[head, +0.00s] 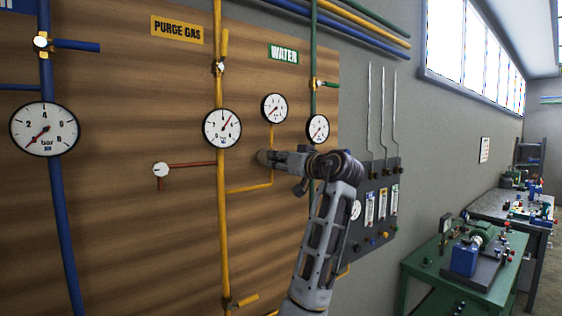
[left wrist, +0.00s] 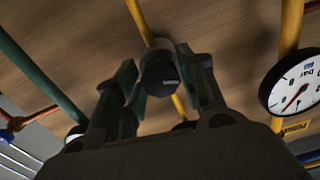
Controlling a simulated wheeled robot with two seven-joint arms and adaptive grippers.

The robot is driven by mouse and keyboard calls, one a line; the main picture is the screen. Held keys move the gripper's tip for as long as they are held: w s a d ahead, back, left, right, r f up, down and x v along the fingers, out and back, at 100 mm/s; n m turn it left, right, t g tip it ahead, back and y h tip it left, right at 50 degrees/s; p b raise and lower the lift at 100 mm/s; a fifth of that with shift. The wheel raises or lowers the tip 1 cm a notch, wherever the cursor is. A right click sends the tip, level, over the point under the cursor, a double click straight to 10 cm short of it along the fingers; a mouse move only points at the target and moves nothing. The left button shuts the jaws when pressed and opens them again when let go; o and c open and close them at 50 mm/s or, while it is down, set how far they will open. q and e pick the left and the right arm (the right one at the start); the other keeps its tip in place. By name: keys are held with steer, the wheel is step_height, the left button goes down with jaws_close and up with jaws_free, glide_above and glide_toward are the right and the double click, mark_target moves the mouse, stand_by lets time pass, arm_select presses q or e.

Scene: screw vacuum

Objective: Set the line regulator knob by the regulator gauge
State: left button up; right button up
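The dark round regulator knob (head: 263,157) sits on the yellow branch pipe of the wooden panel; its face with a pale mark shows in the left wrist view (left wrist: 158,74). My left gripper (head: 284,159) is at the knob, with its spread fingers (left wrist: 160,88) on either side of it. I cannot tell whether they touch it. A small white gauge (head: 274,108) stands above the knob on the yellow branch; its needle points lower left. A gauge on the yellow main pipe (head: 222,128) has its red needle pointing upper right. My right gripper is not in view.
A third gauge (head: 318,129) is by the green pipe (head: 313,60) right of my gripper. A blue pipe with a large bar gauge (head: 44,129) is at left. A flowmeter panel (head: 383,205) is behind my arm. A green bench (head: 440,268) stands at right.

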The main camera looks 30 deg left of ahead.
arm_select(q)
steer(key=c, duration=0.5)
steer(key=shift+m, duration=0.4)
steer(key=m, duration=2.1)
stand_by(0.7)
